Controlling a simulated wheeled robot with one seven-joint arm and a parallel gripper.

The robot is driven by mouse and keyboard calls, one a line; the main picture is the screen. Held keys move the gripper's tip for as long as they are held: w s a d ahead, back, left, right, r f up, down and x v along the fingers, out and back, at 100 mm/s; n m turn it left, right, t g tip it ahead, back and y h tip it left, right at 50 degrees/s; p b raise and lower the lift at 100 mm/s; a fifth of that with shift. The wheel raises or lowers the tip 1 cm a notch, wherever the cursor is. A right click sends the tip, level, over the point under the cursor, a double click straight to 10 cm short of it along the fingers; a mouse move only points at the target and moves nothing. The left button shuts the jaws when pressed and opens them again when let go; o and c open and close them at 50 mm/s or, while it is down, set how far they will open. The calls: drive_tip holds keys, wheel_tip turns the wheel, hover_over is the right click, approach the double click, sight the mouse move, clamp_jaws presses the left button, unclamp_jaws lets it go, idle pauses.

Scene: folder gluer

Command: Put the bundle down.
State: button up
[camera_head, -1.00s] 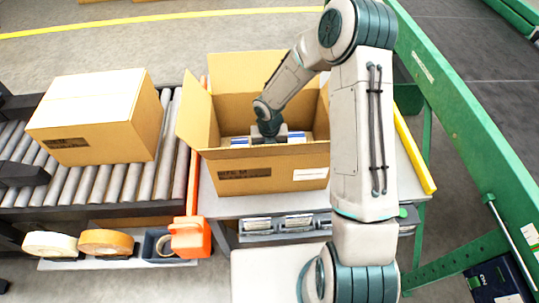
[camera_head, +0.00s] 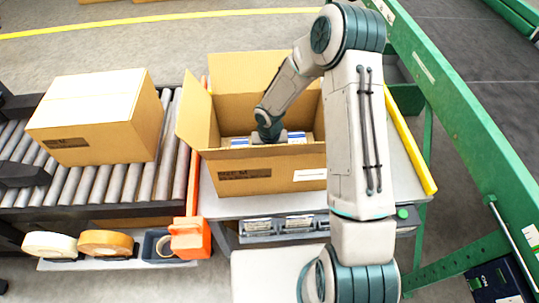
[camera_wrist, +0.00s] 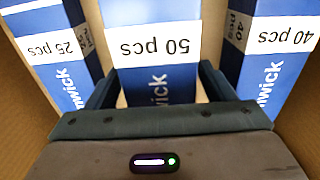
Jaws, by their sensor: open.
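My gripper (camera_wrist: 157,88) is open, with one finger on each side of a blue and white bundle (camera_wrist: 155,48) marked "50 pcs". I cannot tell whether the fingers touch it. This bundle is between two similar ones, "25 pcs" (camera_wrist: 45,45) on the left and "40 pcs" (camera_wrist: 274,50) on the right. All are inside the open cardboard box (camera_head: 290,160). In the head view my gripper (camera_head: 269,136) reaches down into the box, and the arm end hides most of the middle bundle.
A closed carton (camera_head: 95,115) is on the roller conveyor (camera_head: 105,185) at left. Tape rolls (camera_head: 105,243) and an orange tool (camera_head: 188,238) are at front left. A green machine frame (camera_head: 455,125) and a yellow rail (camera_head: 411,140) run along the right. The box flaps stand open.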

wheel_tip(320, 180, up, 12)
drive_tip(key=shift+f+p, duration=0.1)
drive_tip(key=shift+p, duration=0.6)
